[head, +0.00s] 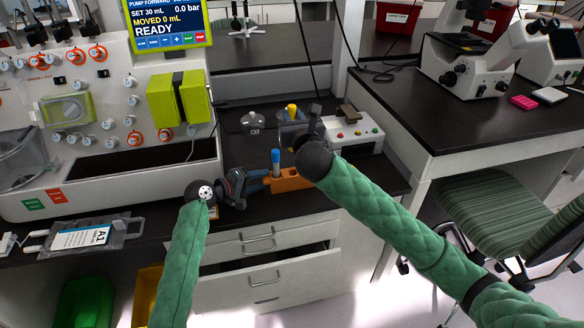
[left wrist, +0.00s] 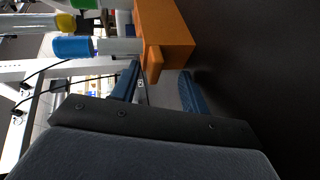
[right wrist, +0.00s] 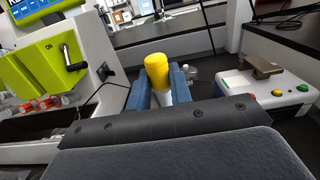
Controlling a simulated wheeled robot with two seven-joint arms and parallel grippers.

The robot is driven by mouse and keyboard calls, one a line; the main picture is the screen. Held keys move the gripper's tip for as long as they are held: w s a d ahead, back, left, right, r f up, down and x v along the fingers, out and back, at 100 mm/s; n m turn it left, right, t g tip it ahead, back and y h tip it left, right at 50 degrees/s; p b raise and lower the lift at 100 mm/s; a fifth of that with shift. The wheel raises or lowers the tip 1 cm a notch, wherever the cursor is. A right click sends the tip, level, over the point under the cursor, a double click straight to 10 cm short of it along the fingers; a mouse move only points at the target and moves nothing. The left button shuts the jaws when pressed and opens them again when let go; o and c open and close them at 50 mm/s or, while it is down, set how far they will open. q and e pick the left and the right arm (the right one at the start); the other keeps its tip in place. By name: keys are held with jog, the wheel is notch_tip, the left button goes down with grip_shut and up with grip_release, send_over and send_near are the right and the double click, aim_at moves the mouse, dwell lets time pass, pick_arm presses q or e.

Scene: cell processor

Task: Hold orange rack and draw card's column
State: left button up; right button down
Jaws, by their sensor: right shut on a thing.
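The orange rack (head: 288,181) lies on the dark bench with a blue-capped column (head: 275,160) upright in it. My left gripper (head: 258,181) is at the rack's left end. In the left wrist view its open fingers (left wrist: 163,78) stand on either side of the rack's end tab, with a gap visible. My right gripper (head: 292,128) is shut on a yellow-capped column (right wrist: 157,68), behind the rack in the head view. The column's lower part is hidden by the fingers. A bag with an A1 card (head: 82,238) lies on the bench at left.
A white device with coloured buttons (head: 352,137) stands right of the rack. The large cell processor (head: 110,185) fills the left. A clear bottle (head: 252,121) stands behind. An open drawer (head: 265,272) is below the bench edge.

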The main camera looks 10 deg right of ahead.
pick_arm(q)
jog(key=shift+r, duration=0.3)
